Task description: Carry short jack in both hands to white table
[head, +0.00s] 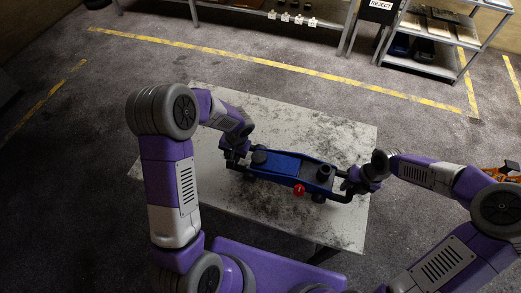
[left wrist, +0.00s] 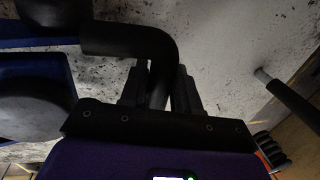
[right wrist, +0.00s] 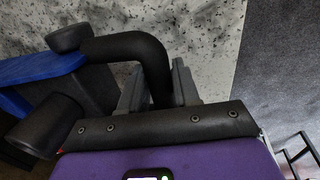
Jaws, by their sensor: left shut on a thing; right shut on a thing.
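The short jack (head: 284,169) is blue with black ends, a round black pad and a red knob (head: 299,190). It lies level over the white table (head: 320,130), whose top is speckled with dark marks. I cannot tell whether it touches the top. My left gripper (head: 236,150) is shut on the black handle at its left end; the bent handle (left wrist: 135,42) sits between the fingers in the left wrist view. My right gripper (head: 354,181) is shut on the handle at the right end; that bent handle (right wrist: 130,48) shows in the right wrist view.
The tabletop is bare around the jack. A grey shelf rack (head: 430,58) with dark bins and a REJECT sign (head: 381,5) stand at the back right. A long bench (head: 270,17) with small white items is at the back. Yellow lines (head: 270,63) mark the floor.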

